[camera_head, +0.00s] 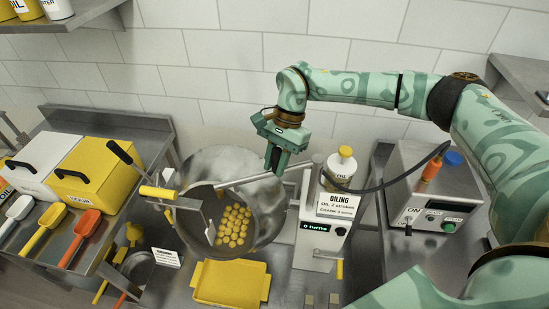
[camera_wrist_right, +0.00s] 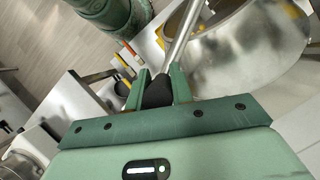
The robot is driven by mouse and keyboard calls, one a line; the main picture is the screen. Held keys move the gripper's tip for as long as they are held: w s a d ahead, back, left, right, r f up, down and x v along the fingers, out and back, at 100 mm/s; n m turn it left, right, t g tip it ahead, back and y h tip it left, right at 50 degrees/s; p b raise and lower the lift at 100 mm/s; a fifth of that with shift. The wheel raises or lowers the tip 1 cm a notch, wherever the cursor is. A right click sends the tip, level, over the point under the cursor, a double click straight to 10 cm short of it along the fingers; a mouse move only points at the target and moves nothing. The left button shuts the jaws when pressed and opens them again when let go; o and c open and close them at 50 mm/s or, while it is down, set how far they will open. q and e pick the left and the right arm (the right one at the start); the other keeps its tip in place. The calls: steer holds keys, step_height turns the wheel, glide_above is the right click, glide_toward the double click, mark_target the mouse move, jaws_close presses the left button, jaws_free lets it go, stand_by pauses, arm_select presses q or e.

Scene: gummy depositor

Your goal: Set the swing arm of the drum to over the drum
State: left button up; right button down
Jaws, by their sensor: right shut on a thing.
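The metal drum (camera_head: 268,212) stands in the middle of the head view, with round yellow pieces (camera_head: 233,222) inside. The swing arm (camera_head: 245,180) is a metal rod running from near the white post across the drum's opening, with a grey bracket (camera_head: 190,212) on its left end. My right gripper (camera_head: 275,160) is at the drum's upper right rim. In the wrist view it is shut on the black grip (camera_wrist_right: 158,92) of a metal rod (camera_wrist_right: 182,32), beside the drum (camera_wrist_right: 250,50). My left gripper is not in view.
A white oiling post (camera_head: 322,222) with a bottle (camera_head: 342,165) stands right of the drum. A control box (camera_head: 432,195) is farther right. A yellow tray (camera_head: 230,283) lies in front. Yellow and white bins (camera_head: 95,172) and scoops (camera_head: 45,228) crowd the left.

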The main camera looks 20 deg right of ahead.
stand_by(0.4)
steer(key=c, duration=1.2)
jaws_free()
steer(key=shift+s, duration=0.15)
steer(key=shift+c, duration=0.2)
steer(key=b+v, duration=0.2)
steer(key=v, duration=1.4)
steer(key=shift+r, duration=0.25)
